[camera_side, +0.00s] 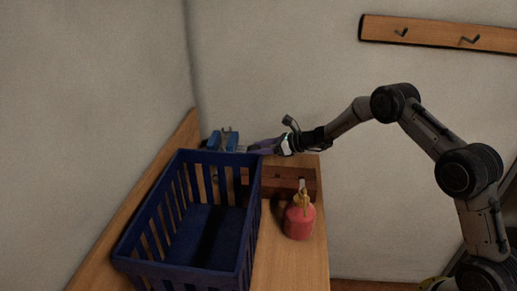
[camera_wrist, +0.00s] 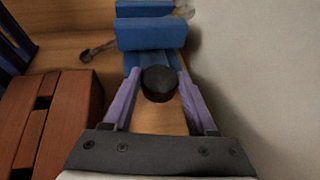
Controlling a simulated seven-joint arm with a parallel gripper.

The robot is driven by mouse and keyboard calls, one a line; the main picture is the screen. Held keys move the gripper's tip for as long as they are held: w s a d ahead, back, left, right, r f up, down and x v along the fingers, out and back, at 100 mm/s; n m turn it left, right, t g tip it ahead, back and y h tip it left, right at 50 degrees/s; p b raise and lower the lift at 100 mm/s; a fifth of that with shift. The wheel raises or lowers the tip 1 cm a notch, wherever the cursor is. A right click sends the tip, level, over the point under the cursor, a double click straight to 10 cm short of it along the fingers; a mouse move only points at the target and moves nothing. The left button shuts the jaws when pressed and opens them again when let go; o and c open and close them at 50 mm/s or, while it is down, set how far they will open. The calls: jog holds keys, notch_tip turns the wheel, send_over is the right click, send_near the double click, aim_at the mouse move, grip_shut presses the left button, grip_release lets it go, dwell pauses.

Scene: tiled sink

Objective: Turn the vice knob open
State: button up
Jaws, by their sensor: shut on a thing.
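The blue vice (camera_wrist: 152,33) stands at the far end of the wooden bench, at the top of the wrist view. It also shows behind the basket in the side view (camera_side: 224,140). Its round black knob (camera_wrist: 159,83) faces my gripper. My gripper (camera_wrist: 158,76) has its two purple fingers on either side of the knob and is shut on it. In the side view my gripper (camera_side: 262,146) reaches in low from the right toward the vice. The knob cannot be made out there, and the basket hides the vice's lower part.
A blue slatted basket (camera_side: 128,265) fills the bench's left side. A reddish-brown wooden crate (camera_side: 300,176) sits beside my gripper, with a red oil can (camera_side: 299,222) in front. A dark grey tool (camera_wrist: 98,51) lies left of the vice. A wall stands close on the right in the wrist view.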

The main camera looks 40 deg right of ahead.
jog(key=shift+n, duration=0.3)
jog(key=shift+w+d+n+g+y, duration=0.1)
jog(key=shift+d+n+g+y, duration=0.1)
jog(key=shift+n+g+y, duration=0.8)
jog(key=shift+w+n+g+y, duration=0.15)
jog(key=shift+n+g+y, duration=1.1)
jog(key=shift+n, duration=0.35)
jog(key=shift+g, duration=0.25)
jog(key=o, duration=1.4)
jog(key=shift+c, duration=0.2)
jog(key=v, duration=0.5)
jog(key=shift+d+r, duration=0.25)
jog(key=shift+r, duration=0.05)
notch_tip(320, 180, up, 6)
jog(key=shift+a+r, duration=0.15)
jog(key=shift+r, duration=0.05)
